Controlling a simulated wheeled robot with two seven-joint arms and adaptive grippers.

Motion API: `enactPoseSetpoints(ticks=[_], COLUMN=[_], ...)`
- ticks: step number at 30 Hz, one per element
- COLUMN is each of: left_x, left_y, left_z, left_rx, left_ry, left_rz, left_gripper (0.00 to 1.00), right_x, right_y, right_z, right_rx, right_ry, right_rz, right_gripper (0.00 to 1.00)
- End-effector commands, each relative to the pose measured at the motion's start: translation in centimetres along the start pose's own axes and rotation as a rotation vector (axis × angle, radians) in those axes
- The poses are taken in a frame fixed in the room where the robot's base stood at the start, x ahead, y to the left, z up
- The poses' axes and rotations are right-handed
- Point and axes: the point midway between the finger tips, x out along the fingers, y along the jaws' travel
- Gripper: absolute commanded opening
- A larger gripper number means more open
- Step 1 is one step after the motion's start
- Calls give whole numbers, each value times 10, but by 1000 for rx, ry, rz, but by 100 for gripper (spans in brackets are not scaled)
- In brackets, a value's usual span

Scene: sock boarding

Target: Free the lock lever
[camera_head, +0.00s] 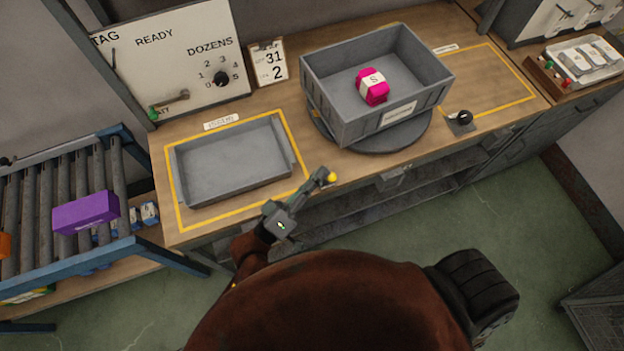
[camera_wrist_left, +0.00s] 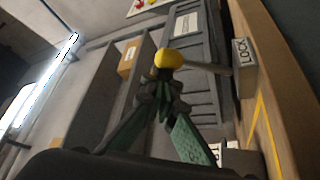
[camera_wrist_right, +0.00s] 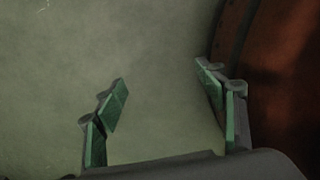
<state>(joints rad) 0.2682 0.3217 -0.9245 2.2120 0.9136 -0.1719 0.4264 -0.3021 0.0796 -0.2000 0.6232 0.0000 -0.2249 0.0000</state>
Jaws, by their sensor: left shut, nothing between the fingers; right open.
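The lock lever's yellow knob (camera_head: 332,177) shows at the front edge of the bench, below the turntable. In the left wrist view the knob (camera_wrist_left: 169,58) sits on a pale rod that runs right to a plate marked LOC (camera_wrist_left: 243,52); the rest of the word cannot be made out. My left gripper (camera_head: 320,179) is shut and empty, its tips right at the knob. In the left wrist view the fingertips (camera_wrist_left: 163,90) show just below the knob; I cannot tell whether they touch it. My right gripper (camera_wrist_right: 160,80) is open and empty above the green floor.
A grey crate (camera_head: 345,105) with a pink bundle (camera_head: 373,86) stands on the round turntable (camera_head: 395,138). A shallow grey tray (camera_head: 232,160) lies in a yellow outline at left. A black knob (camera_head: 462,118) stands at right. A roller rack (camera_head: 60,175) holds a purple box (camera_head: 86,212).

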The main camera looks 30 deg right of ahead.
Motion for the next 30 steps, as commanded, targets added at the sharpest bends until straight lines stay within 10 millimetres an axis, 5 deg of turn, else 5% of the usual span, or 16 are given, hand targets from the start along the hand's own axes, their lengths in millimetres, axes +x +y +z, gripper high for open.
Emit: enactPoseSetpoints(ticks=[18, 30], left_x=[-76, -89], left_y=[-6, -3], left_z=[0, -2], left_rx=[-7, -6], left_ry=[-13, -16], left_rz=[4, 9], left_gripper=[0, 0], right_x=[-11, -23], right_y=[1, 2], right_z=[-86, -106], right_rx=[40, 49], right_ry=[14, 14], right_rz=[-3, -4], right_gripper=[65, 65])
